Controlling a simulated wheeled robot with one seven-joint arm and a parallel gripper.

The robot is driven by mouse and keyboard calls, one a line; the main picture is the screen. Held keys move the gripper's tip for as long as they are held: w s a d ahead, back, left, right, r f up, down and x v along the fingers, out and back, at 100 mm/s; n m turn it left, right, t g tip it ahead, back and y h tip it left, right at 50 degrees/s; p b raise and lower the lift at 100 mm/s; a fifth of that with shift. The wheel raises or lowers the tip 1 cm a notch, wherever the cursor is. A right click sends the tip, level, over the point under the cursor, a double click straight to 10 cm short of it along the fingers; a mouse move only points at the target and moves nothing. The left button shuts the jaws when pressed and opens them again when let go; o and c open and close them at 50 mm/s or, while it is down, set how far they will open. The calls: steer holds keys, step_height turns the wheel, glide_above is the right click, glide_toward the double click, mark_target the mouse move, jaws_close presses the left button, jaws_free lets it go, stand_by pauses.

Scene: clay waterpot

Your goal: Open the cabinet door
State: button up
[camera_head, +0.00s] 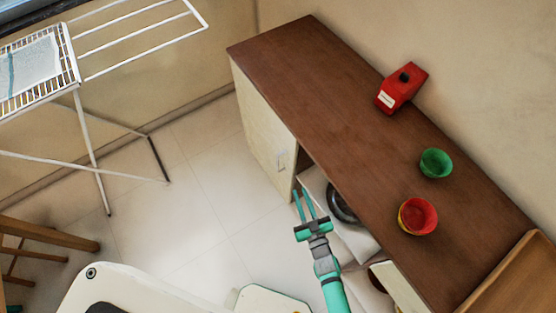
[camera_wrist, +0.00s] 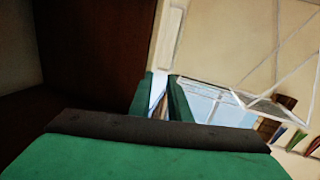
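The cabinet (camera_head: 330,110) has a brown top and stands along the wall in the head view. Its pale door (camera_head: 262,125) at the left end looks about flush with the front; I cannot tell whether it is slightly ajar. A small handle (camera_head: 281,160) is near the door's right edge. My gripper (camera_head: 302,191) is just below and right of the handle, near that edge, with two green fingers apart and nothing visibly held. In the wrist view my gripper (camera_wrist: 166,95) shows its fingers with a gap between, beside a dark brown surface (camera_wrist: 95,50) and a pale strip (camera_wrist: 171,38).
An appliance with a round door (camera_head: 342,205) sits in the open bay right of the door. A red box (camera_head: 402,88), a green bowl (camera_head: 436,162) and a red bowl (camera_head: 418,215) stand on top. A drying rack (camera_head: 90,140) is left; the floor between is clear.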

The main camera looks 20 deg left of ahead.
steer(key=y, duration=0.1)
glide_toward(278, 160)
steer(key=f, duration=0.1)
steer(key=shift+g, duration=0.3)
steer(key=x, duration=0.8)
steer(key=shift+w+d, duration=0.1)
steer(key=shift+x, duration=1.3)
jaws_close()
